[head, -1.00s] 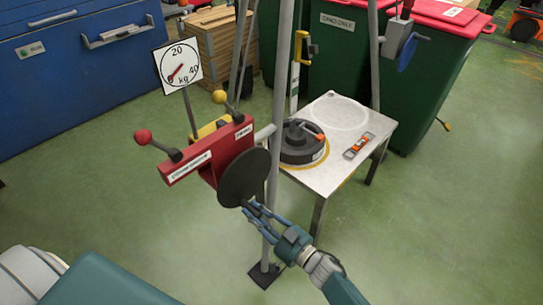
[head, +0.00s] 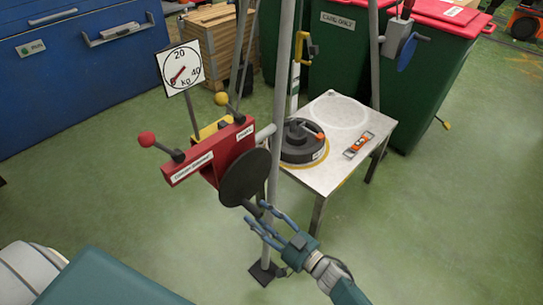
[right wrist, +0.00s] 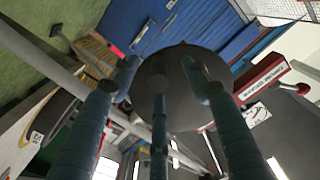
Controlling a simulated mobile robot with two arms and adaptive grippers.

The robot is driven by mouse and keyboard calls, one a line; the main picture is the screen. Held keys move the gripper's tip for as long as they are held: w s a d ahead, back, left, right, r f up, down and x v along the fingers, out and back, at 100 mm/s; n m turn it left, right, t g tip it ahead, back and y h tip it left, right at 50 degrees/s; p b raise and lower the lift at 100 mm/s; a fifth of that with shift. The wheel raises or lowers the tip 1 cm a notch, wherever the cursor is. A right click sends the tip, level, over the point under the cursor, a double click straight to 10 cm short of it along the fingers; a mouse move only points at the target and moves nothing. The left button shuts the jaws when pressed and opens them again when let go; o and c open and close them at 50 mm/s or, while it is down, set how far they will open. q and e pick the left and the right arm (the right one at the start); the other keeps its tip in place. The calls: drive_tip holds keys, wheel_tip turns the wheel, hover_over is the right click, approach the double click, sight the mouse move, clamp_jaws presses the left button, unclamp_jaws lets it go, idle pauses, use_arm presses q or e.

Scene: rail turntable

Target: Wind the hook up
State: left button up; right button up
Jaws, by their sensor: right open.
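A red winch box (head: 205,160) is mounted on a grey tripod leg, with a black disc (head: 245,178) on its near face. A short dark handle (head: 254,209) sticks out at the disc's lower edge. My right gripper (head: 264,217) is open, its blue fingers spread just beside this handle; I cannot tell whether they touch it. In the right wrist view the disc (right wrist: 180,115) lies just ahead of the fingers. I cannot make out the hook clearly. My left gripper is out of view.
Two levers with a red knob (head: 146,139) and a yellow knob (head: 221,99) stick out of the winch. A kg dial (head: 180,68) stands behind. A metal table (head: 330,177) holds a black round weight (head: 300,145) and an orange level (head: 359,145).

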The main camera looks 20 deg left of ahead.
drive_tip(key=shift+p+v, duration=1.1)
drive_tip(key=shift+v, duration=1.5)
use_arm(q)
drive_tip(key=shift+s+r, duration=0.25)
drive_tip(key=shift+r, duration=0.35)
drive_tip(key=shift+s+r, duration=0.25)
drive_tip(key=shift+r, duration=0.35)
